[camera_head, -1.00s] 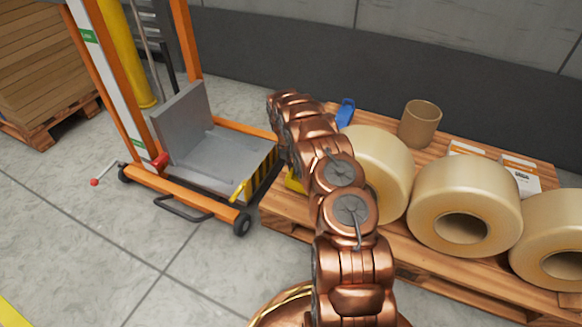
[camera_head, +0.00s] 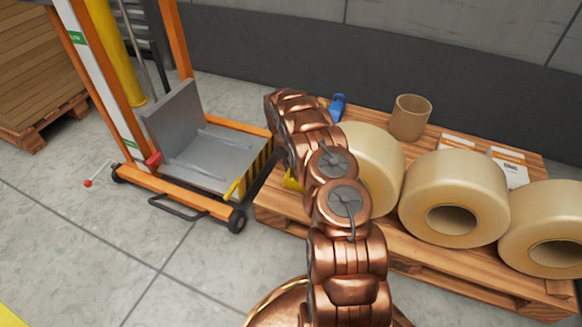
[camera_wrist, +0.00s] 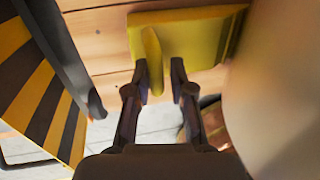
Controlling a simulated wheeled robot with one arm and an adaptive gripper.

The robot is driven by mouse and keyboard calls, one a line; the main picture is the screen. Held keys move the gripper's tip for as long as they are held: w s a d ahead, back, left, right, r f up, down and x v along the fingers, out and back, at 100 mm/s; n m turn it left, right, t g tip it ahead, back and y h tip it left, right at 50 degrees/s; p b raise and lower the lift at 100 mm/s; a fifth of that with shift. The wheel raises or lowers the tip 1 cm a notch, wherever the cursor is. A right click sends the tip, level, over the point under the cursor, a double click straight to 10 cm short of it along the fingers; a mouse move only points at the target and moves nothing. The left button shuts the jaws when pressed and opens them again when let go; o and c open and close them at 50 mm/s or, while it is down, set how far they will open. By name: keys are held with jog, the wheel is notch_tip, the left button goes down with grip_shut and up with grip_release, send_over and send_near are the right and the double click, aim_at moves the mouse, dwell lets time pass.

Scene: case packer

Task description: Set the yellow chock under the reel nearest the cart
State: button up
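The yellow chock (camera_wrist: 195,38) lies on the pallet boards in the wrist view, with an upright grip (camera_wrist: 153,62) on it. In the head view only a bit of the chock (camera_head: 292,180) shows beside my arm. My gripper (camera_wrist: 157,68) is open, its fingers on either side of the grip with gaps visible. The reel nearest the cart (camera_head: 380,165) is a large tan roll, partly hidden by my arm; it fills the right of the wrist view (camera_wrist: 285,100). The cart (camera_head: 222,158) stands left of the pallet, its striped edge (camera_wrist: 40,95) left of my gripper.
Two more tan reels, a middle one (camera_head: 455,180) and a right one (camera_head: 550,215), lie along the pallet (camera_head: 420,262). A cardboard tube (camera_head: 409,118), a blue object (camera_head: 338,106) and white-labelled boxes (camera_head: 508,165) sit behind. The floor in front is clear.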

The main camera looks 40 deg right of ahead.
jog(key=o, duration=0.3)
jog(key=s+a+r+m+p, duration=0.1)
jog(key=a+r+m+p, duration=0.15)
jog(key=r, duration=0.85)
jog(key=s+a+r+m+p, duration=0.1)
jog(key=a+r+p, duration=0.25)
jog(key=r, duration=0.85)
jog(key=s+a+r+m+p, duration=0.15)
jog(key=r+p, duration=0.25)
jog(key=r, duration=0.7)
jog(key=s+a+r+m+p, duration=0.4)
jog(key=s+a+r+p, duration=0.15)
jog(key=r, duration=0.45)
jog(key=s+a+r+m+p, duration=0.4)
jog(key=s+r, duration=0.2)
jog(key=r, duration=0.4)
jog(key=s+a+r+m+p, duration=0.3)
jog(key=s+r+p, duration=0.3)
jog(key=s, duration=0.3)
jog(key=s+a+r+m+p, duration=0.4)
jog(key=s+a+r+p, duration=0.2)
jog(key=s, duration=0.4)
jog(key=s+a+r+m+y+p, duration=0.1)
jog(key=s+a+r+m+p, duration=0.3)
jog(key=s+r, duration=0.4)
jog(key=shift+s+a+r+p, duration=0.4)
jog(key=shift+s+p, duration=0.35)
jog(key=shift+p, duration=0.4)
